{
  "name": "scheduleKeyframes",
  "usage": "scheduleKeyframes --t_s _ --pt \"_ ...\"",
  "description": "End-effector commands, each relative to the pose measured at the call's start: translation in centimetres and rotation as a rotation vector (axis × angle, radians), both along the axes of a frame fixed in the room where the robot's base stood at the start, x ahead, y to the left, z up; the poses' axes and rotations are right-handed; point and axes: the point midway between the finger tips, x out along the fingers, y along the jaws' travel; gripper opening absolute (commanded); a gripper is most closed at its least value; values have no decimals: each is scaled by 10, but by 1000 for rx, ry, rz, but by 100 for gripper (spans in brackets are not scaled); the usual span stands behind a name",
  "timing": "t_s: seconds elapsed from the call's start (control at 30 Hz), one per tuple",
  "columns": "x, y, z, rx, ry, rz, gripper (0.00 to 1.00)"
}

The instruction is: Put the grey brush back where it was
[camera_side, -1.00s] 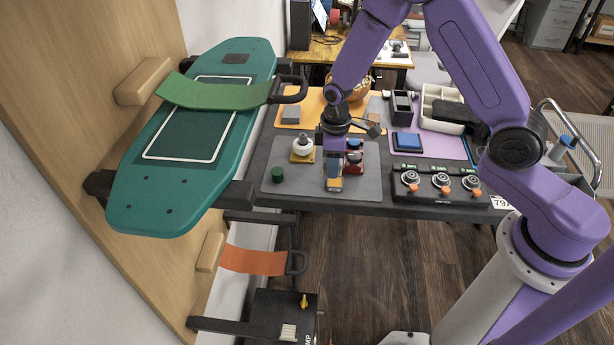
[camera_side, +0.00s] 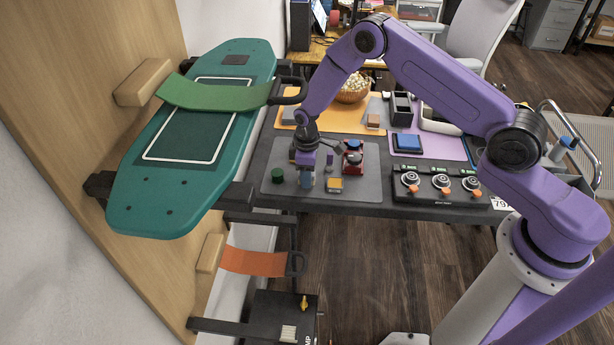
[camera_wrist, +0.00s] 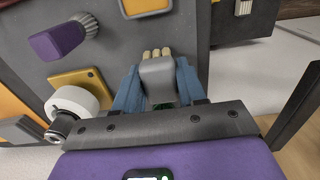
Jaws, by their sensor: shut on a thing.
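In the wrist view, the grey brush (camera_wrist: 158,82) sits between the two blue fingers of my gripper (camera_wrist: 157,70), its pale bristle tufts pointing away from the wrist. The fingers are shut on it. In the side view, my gripper (camera_side: 306,179) is low over the front left of the grey mat (camera_side: 372,188), between a green cylinder and a yellow-edged block. The brush is hard to make out there. I cannot tell whether it touches the mat.
The green cylinder (camera_side: 277,175) is left of my gripper, the yellow-edged block (camera_side: 335,184) right. A white roll on a yellow plate (camera_wrist: 75,103) and a purple-handled piece (camera_wrist: 58,40) are near. A red piece with a blue top (camera_side: 353,157) stands farther right. The teal board (camera_side: 190,150) rises at left.

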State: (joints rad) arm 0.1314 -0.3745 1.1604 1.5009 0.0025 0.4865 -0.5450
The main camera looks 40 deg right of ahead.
Motion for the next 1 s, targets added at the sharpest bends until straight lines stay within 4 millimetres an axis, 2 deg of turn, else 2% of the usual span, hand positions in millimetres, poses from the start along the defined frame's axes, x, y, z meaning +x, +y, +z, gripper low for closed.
scheduleKeyframes --t_s 0.13,0.53,0.57,0.6,0.63,1.0 --pt "0 0 -11 0 -1 0 12" --pt "0 0 -14 1 -2 0 12" --pt "0 0 -14 1 -2 0 50" --pt "0 0 -14 1 -2 0 63" --pt "0 0 -14 1 -2 0 66" --pt "0 0 -10 1 -2 0 66"
